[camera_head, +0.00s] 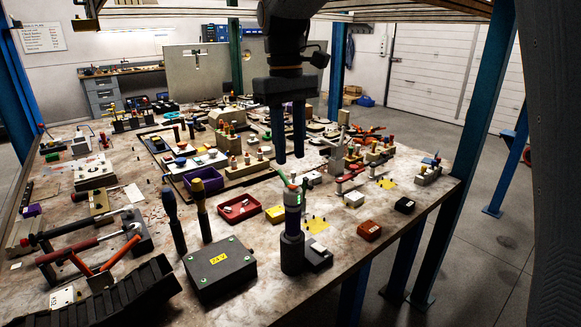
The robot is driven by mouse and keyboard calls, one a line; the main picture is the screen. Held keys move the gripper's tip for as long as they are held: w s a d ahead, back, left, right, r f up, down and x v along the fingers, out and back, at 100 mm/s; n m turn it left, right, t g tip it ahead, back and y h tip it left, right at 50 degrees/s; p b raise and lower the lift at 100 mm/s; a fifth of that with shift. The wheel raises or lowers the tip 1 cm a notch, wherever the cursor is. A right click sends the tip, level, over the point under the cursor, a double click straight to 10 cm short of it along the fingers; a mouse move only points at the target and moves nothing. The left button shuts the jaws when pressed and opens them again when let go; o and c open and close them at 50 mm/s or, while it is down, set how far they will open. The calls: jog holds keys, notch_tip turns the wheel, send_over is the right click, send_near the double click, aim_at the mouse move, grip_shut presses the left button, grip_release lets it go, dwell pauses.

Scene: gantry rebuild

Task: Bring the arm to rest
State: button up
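My gripper (290,158) hangs from my dark arm in the upper middle of the view, fingers pointing down over the cluttered workbench (345,220). A narrow gap shows between its two fingers, and I see nothing held in it. Below the fingertips in the picture stands a dark cylindrical tool (292,235) with a green ring and a red-and-green top. The fingertips look apart from it, but the exact height is hard to judge.
A dark box with a yellow label (220,268) and two upright-handled tools (202,208) stand front left. A purple bin (203,182) and a red tray (239,208) lie left of my gripper. Blue posts (478,110) flank the bench. Open floor (490,255) lies right.

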jog(key=shift+r, duration=0.9)
